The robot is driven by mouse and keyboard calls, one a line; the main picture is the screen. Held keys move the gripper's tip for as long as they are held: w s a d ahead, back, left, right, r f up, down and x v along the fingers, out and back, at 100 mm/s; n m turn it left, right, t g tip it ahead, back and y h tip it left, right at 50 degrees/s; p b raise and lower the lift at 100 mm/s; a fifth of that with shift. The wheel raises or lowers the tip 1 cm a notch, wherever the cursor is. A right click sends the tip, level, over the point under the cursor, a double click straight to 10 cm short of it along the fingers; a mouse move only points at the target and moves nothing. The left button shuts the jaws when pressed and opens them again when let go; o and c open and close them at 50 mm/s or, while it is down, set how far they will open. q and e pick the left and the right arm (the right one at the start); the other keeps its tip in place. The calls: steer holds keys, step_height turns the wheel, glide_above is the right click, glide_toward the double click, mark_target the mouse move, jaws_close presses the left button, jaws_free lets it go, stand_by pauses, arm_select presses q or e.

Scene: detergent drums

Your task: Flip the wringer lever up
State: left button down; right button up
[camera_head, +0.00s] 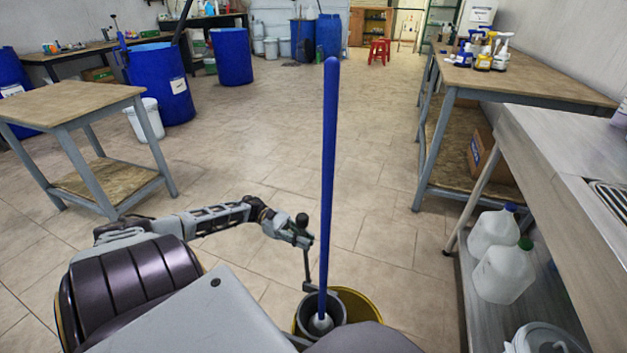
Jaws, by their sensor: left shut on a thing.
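A yellow mop bucket (364,306) stands on the floor at the bottom centre, partly hidden by my body. A grey wringer (338,307) sits in it. The wringer's thin grey lever (307,268) stands about upright on its left side. My left gripper (301,233) is shut on the upper end of the lever; its fingers hide part of the grip. A mop with a long blue handle (329,150) stands upright in the wringer, just right of my gripper. Its white lower end (320,323) shows inside. My right gripper is out of view.
A wood-topped table (66,101) stands at the left, with blue drums (160,83) behind. At the right are a steel counter (560,150) and white jugs (503,272) on its lower shelf. The tiled floor (270,130) ahead is clear.

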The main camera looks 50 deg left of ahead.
arm_select(q)
steer(key=shift+s+a+f, duration=0.1)
steer(key=shift+s+a, duration=0.05)
steer(key=shift+a, duration=0.2)
steer(key=shift+s+a+h, duration=0.2)
steer(key=shift+a+h, duration=0.2)
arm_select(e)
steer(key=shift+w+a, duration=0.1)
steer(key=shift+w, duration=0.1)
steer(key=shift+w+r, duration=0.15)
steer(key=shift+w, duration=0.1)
arm_select(q)
steer(key=c, duration=1.5)
jaws_free()
steer(key=shift+o, duration=0.2)
steer(key=v, duration=1.2)
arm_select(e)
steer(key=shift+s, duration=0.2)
